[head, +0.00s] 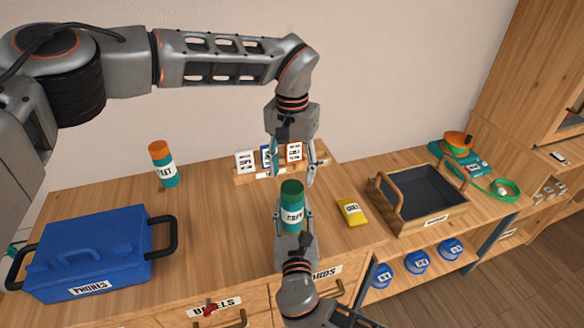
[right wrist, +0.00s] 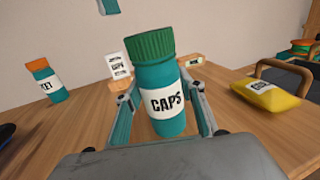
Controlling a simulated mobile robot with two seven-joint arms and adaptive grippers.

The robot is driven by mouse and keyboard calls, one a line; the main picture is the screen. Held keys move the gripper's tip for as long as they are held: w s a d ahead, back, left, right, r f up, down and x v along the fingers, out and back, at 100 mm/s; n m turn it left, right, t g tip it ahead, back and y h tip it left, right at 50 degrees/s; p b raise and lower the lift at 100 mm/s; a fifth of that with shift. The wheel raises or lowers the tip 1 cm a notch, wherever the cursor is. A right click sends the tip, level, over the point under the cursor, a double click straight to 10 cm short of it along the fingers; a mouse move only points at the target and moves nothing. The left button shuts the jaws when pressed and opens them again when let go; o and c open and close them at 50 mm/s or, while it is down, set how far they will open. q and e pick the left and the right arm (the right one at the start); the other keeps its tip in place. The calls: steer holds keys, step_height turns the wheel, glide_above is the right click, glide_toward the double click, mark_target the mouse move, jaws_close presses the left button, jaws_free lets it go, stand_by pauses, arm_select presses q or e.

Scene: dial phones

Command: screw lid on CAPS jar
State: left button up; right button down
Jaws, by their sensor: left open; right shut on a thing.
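The teal CAPS jar (head: 291,217) stands upright between the fingers of my right gripper (head: 294,226), which is shut on it. Its white label reads CAPS in the right wrist view (right wrist: 165,102). A dark green ribbed lid (head: 291,187) sits on the jar's top; it also shows in the right wrist view (right wrist: 152,46). I cannot tell how tightly it is seated. My left gripper (head: 294,178) points down just above the lid, open, with its fingers apart on either side and nothing between them.
A blue PHONES case (head: 90,255) and an orange-lidded jar (head: 163,165) are on the left of the table. A small card rack (head: 270,172) stands behind. A yellow pouch (head: 351,212) and a dark tray (head: 420,205) are on the right. The table's middle left is clear.

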arm_select(q)
steer(key=n, duration=0.7)
steer(key=shift+s+r, duration=0.1)
steer(key=shift+r, duration=0.1)
steer(key=n, duration=0.7)
steer(key=shift+d+r, duration=0.15)
steer(key=shift+r, duration=0.05)
steer(key=n, duration=0.7)
steer(key=shift+r, duration=0.2)
steer(key=n, duration=0.7)
steer(key=shift+r, duration=0.2)
steer(key=n, duration=0.5)
steer(key=shift+r, duration=0.2)
steer(key=n, duration=0.5)
steer(key=shift+r+n, duration=0.15)
steer(key=shift+n, duration=0.15)
steer(key=n, duration=0.5)
steer(key=shift+r, duration=0.2)
steer(key=n, duration=0.5)
steer(key=shift+r, duration=0.1)
